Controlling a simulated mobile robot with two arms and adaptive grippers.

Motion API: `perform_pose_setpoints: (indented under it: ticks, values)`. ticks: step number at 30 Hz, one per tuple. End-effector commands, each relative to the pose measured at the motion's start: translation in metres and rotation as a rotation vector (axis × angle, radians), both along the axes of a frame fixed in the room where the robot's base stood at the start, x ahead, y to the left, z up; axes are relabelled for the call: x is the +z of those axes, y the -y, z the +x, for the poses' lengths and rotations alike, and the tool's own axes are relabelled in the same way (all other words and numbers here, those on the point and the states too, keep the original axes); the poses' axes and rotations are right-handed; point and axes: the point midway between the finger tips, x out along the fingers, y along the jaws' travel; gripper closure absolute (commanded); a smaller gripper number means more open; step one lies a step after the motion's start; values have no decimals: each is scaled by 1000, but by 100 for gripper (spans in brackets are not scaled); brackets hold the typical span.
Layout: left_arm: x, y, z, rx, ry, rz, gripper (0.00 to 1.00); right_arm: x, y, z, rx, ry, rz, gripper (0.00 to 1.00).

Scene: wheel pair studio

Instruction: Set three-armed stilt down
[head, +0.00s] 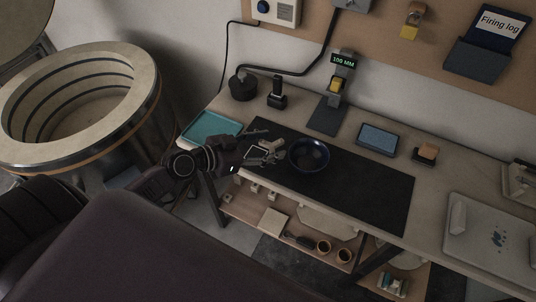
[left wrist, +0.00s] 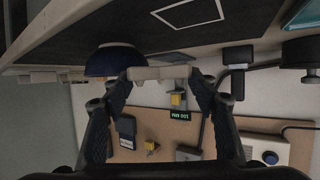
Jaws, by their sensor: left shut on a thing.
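The three-armed stilt (left wrist: 158,73) is a small pale piece. My left gripper (left wrist: 160,78) is shut on it, with one finger at each end in the left wrist view. In the head view the pale stilt (head: 270,146) shows at the tip of my left gripper (head: 262,150), over the dark mat (head: 370,190) near its left end. A white rectangle outline (left wrist: 188,12) is marked on the mat. I cannot tell whether the stilt touches the mat. My right gripper is not in view.
A dark blue bowl (head: 308,155) stands just right of the stilt. A teal tray (head: 212,130) lies to the left. A gauge stand (head: 328,118) reading 100 MM is behind the mat. The mat's right part is clear. A round kiln (head: 80,105) stands at far left.

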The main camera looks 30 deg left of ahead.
Motion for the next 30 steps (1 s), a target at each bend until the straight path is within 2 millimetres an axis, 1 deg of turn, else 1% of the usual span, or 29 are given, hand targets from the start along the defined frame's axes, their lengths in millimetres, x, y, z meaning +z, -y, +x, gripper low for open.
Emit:
perform_pose_setpoints:
  ticks: [6,9,15,18,23,24,27,28,30]
  values:
    - [-31,-1,1,3,-1,-2,70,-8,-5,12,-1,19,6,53]
    - [-41,0,1,2,0,-2,70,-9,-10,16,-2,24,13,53]
    - [-43,0,0,1,2,1,70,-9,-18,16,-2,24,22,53]
    - [-43,0,0,1,1,0,70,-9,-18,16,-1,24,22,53]
    - [-48,0,0,1,2,1,70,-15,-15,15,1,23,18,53]
    - [-46,0,0,1,1,0,42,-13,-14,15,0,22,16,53]
    - [-46,0,0,1,0,0,31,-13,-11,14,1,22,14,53]
    - [-46,0,0,1,0,0,29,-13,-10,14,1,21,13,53]
    - [-46,0,0,1,0,0,29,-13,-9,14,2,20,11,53]
